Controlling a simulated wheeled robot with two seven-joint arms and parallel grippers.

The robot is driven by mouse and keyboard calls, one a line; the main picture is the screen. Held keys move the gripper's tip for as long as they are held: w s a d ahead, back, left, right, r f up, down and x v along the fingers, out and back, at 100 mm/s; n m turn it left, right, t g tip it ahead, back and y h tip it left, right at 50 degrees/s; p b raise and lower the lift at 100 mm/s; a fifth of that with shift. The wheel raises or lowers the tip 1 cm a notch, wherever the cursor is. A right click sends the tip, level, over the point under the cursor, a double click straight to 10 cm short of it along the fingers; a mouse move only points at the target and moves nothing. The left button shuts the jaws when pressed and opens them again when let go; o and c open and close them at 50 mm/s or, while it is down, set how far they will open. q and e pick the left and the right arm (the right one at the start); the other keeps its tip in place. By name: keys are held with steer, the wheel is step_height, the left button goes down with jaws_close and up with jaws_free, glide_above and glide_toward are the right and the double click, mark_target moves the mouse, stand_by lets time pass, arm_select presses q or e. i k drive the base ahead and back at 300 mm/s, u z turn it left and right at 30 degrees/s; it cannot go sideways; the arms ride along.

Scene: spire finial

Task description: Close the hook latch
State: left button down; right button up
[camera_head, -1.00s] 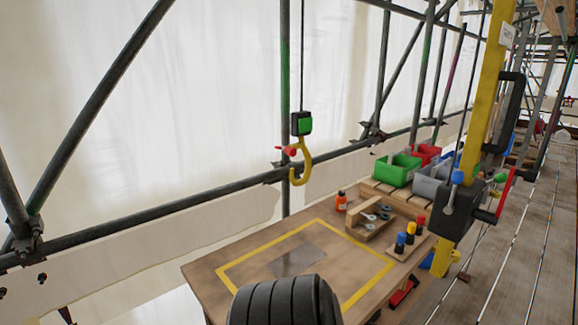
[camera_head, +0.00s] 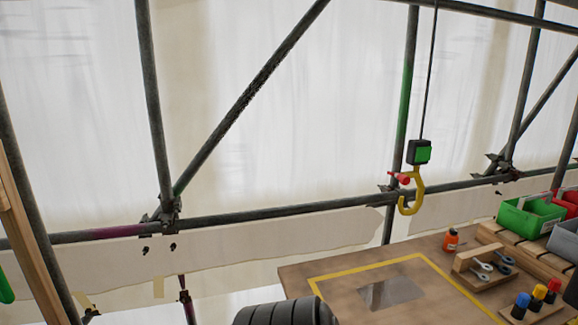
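A yellow hook (camera_head: 411,192) hangs on a thin cable from a black and green block (camera_head: 419,152), right of the middle of the head view and above the back of the workbench. A small red latch piece (camera_head: 403,179) sits at the upper left of the hook. At this size I cannot tell whether the latch is open or closed. Neither of my grippers shows in the head view.
The wooden workbench (camera_head: 345,271) has a yellow taped outline around a grey plate (camera_head: 390,294). An orange bottle (camera_head: 451,239), a wooden tool holder (camera_head: 478,258) and a green bin (camera_head: 530,216) stand on its right. Scaffold tubes (camera_head: 290,216) run behind, before white sheeting.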

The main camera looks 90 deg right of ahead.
mark_target(405, 179)
steer(key=u, duration=1.15)
steer(key=i, duration=0.8)
steer(key=z, duration=4.95)
steer(key=i, duration=0.5)
steer(key=z, duration=0.05)
